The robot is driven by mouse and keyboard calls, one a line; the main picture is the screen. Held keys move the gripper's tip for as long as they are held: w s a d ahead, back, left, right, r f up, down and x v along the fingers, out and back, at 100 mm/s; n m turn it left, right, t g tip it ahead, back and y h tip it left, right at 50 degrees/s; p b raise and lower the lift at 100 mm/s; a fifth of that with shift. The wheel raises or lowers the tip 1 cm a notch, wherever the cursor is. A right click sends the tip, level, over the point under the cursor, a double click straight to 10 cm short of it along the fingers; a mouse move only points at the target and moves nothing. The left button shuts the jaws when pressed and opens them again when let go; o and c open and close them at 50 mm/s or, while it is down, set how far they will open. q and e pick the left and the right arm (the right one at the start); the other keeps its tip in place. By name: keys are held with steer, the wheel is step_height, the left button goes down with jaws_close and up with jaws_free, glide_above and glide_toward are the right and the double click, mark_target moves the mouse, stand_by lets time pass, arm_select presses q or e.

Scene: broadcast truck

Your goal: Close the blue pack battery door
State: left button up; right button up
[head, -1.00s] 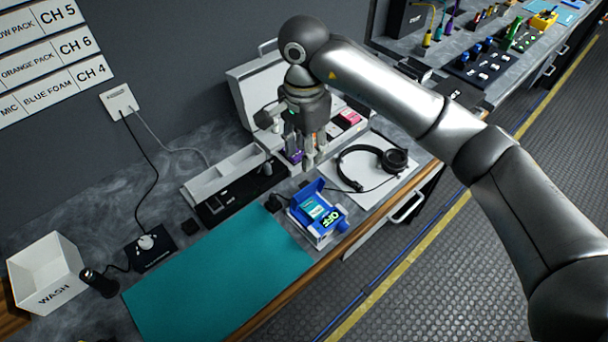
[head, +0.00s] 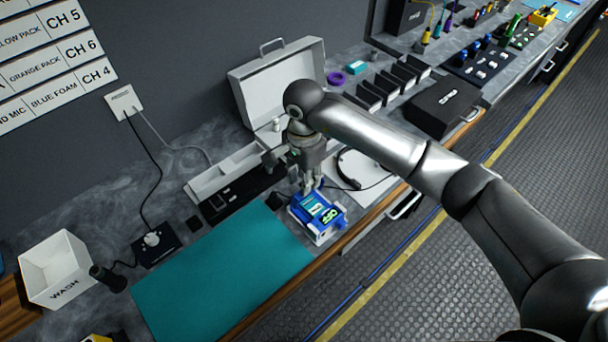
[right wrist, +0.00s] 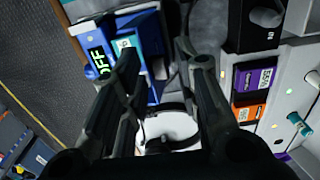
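The blue pack (head: 318,218) sits on a white base on the bench, beside the teal mat, with a lit OFF display. Its blue battery door (head: 307,199) is at the pack's back edge, partly hidden by my fingers, so its exact angle is unclear. My right gripper (head: 311,187) points down at that edge, fingers apart. In the right wrist view the pack (right wrist: 101,29) is at upper left. The left finger of my right gripper (right wrist: 160,62) overlaps its blue edge; whether they touch is unclear. My left gripper is not in view.
The teal mat (head: 215,275) lies left of the pack. Headphones (head: 349,168) lie partly behind my arm. A black tray (head: 240,190) and an open white case (head: 262,95) stand behind. The bench's wooden front edge (head: 352,232) is close to the pack.

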jaws_close()
steer(key=shift+d+b, duration=0.1)
steer(key=shift+b, duration=0.2)
stand_by(0.4)
steer(key=shift+s+d+f+t+b, duration=0.15)
steer(key=shift+s+t+b, duration=0.15)
steer(key=shift+b, duration=0.35)
steer(key=s+t+y+b, duration=0.1)
steer(key=b, duration=0.4)
steer(key=s+d+f+t+y+b, duration=0.1)
steer(key=t+b, duration=0.1)
steer(key=b, duration=0.4)
steer(key=s+d+t+y+b, duration=0.1)
steer(key=b, duration=0.4)
steer(key=shift+f+t+y, duration=0.3)
steer(key=shift+f+y, duration=0.05)
steer(key=shift+y, duration=0.05)
steer(key=shift+s+d+r+b, duration=0.1)
steer(key=shift+s+d+b, duration=0.1)
steer(key=shift+b, duration=1.05)
